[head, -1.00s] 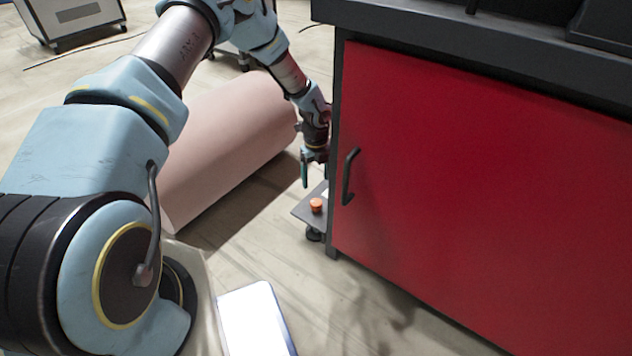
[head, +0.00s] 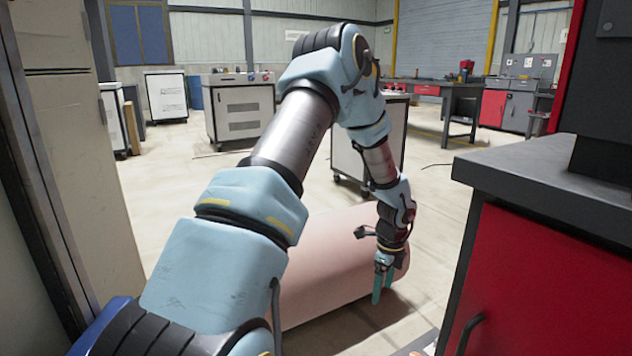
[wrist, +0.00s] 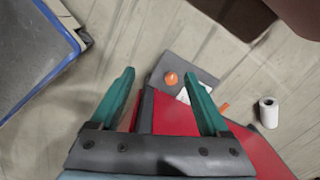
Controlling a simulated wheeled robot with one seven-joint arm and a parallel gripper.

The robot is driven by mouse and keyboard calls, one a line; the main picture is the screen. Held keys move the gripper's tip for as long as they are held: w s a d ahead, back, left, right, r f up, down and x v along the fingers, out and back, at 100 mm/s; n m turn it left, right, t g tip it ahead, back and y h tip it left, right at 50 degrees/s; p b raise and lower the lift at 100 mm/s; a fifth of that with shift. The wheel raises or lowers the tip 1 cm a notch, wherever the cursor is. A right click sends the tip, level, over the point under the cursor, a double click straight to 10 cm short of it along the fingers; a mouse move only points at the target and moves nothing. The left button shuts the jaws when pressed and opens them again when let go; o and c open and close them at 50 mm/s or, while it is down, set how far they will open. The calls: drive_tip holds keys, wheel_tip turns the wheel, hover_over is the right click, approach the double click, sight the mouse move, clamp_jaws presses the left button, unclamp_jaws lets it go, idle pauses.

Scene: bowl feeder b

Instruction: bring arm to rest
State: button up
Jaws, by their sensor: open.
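My arm reaches forward and bends down at the wrist in the head view. My gripper (head: 383,285) hangs pointing down, in front of the pinkish cylinder and left of the red cabinet. In the wrist view my gripper (wrist: 165,100) has its two teal fingers spread wide, with nothing held between them. Beyond the fingers, an orange round thing (wrist: 171,78) rests on a grey plate (wrist: 205,78) beside the red cabinet.
A red cabinet (head: 520,290) with a dark top (head: 560,180) stands close on the right. A large pinkish cylinder (head: 325,270) lies on the floor behind the gripper. A white roll (wrist: 268,112) lies on the floor. White carts (head: 240,115) stand farther back with open floor between.

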drive_tip(key=s+a+r+n, duration=0.4)
drive_tip(key=a+r+n, duration=0.8)
drive_tip(key=a, duration=0.2)
drive_tip(key=s+a+r+n+t, duration=0.1)
drive_tip(key=s+a+r+n, duration=0.6)
drive_tip(key=s+a+n, duration=0.4)
wheel_tip(320, 180, up, 33)
drive_tip(key=w+n+p, duration=0.1)
drive_tip(key=p, duration=3.1)
drive_tip(key=shift+w+d+f+h+p, duration=0.15)
drive_tip(key=shift+d+h+p, duration=0.15)
drive_tip(key=shift+p, duration=0.1)
